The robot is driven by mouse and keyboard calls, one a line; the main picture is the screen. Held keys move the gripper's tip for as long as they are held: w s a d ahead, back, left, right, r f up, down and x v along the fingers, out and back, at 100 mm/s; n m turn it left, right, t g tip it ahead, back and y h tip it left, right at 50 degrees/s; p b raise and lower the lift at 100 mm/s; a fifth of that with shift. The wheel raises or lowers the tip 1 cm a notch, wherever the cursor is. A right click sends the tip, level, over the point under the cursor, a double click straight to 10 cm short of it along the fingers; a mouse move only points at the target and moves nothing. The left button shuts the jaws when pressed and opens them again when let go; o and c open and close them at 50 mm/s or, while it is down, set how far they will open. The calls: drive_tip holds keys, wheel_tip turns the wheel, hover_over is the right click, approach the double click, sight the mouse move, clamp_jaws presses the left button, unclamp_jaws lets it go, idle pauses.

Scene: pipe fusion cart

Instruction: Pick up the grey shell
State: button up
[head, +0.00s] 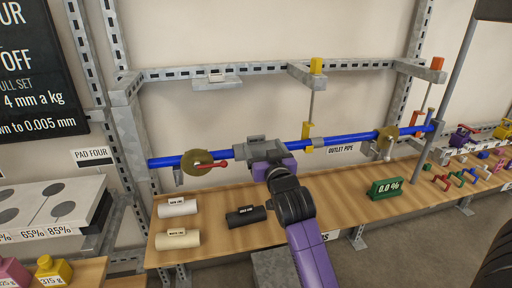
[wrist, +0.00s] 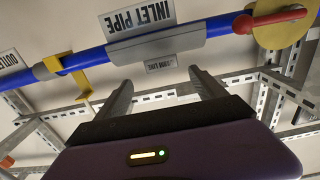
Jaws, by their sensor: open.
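A grey shell (wrist: 170,42) lies along the blue pipe, under the INLET PIPE sign in the wrist view. In the head view its left end (head: 240,152) shows on the pipe beside my gripper, which hides much of the rest. My gripper (head: 264,145) is at the pipe, over the shelf. In the wrist view the two fingers of my gripper (wrist: 164,82) are spread wide with nothing between them. Their tips point at the shell's near edge and look close to it. Contact cannot be told.
The blue pipe (head: 350,139) carries a round brass valve with a red handle (head: 203,163) to the left and a yellow clip (head: 307,137) to the right. White, cream and black shells (head: 245,216) lie on the wooden shelf below. A green 0.0 % display (head: 384,188) stands right.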

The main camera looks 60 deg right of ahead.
sight(257, 138)
drive_tip(key=shift+f+p+x, duration=0.15)
drive_tip(key=shift+p+x, duration=0.25)
drive_tip(key=shift+x, duration=1.35)
drive_tip(key=shift+f+p+x, duration=0.1)
drive_tip(key=shift+p+x, duration=0.25)
drive_tip(key=shift+x, duration=1.45)
drive_tip(key=shift+w+a, duration=0.1)
drive_tip(key=shift+a, duration=0.1)
drive_tip(key=c, duration=1.4)
drive_tip(key=shift+c, duration=0.2)
drive_tip(key=shift+r, duration=0.1)
